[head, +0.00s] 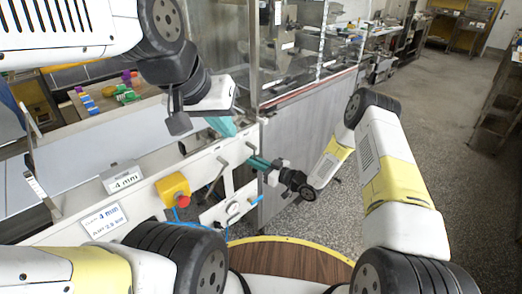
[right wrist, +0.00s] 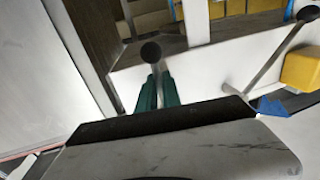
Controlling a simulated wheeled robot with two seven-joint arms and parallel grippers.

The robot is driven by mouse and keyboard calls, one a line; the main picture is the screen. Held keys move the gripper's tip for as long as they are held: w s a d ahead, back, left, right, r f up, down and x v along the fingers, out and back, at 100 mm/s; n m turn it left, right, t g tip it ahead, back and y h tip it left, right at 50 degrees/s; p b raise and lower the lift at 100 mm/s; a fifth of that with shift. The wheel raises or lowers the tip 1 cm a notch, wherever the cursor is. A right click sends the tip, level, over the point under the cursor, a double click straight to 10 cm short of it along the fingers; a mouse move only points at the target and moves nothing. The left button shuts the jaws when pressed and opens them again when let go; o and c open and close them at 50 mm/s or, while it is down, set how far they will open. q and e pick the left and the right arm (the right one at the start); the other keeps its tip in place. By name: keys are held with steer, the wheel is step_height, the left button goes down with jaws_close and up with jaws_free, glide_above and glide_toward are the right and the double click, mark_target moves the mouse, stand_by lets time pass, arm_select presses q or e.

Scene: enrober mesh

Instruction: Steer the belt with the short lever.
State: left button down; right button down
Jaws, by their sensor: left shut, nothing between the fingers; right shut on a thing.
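The short lever, a thin metal rod with a black ball knob (right wrist: 150,52), is in the middle of the right wrist view. My right gripper (head: 256,162) is at the end of the white machine frame (head: 150,172). Its green fingers (right wrist: 157,92) are shut on the lever's rod just below the knob. In the head view the fingers hide most of this lever. My left gripper (head: 224,126) is shut and empty, above the frame and up and left of the right one.
A second, longer lever (right wrist: 268,58) with a black knob stands to the right in the wrist view. A yellow box with a red button (head: 173,190), a gauge (head: 233,208) and blue hoses are on the frame. A steel panel (head: 305,135) stands behind; open floor lies right.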

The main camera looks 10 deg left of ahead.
steer(key=shift+s+a+m, duration=0.3)
steer(key=shift+s+m, duration=0.1)
steer(key=shift+m, duration=0.6)
steer(key=c, duration=1.5)
jaws_free()
steer(key=shift+c, duration=0.2)
steer(key=v, duration=0.7)
steer(key=shift+s+d, duration=0.25)
steer(key=shift+d, duration=0.1)
steer(key=shift+f, duration=0.1)
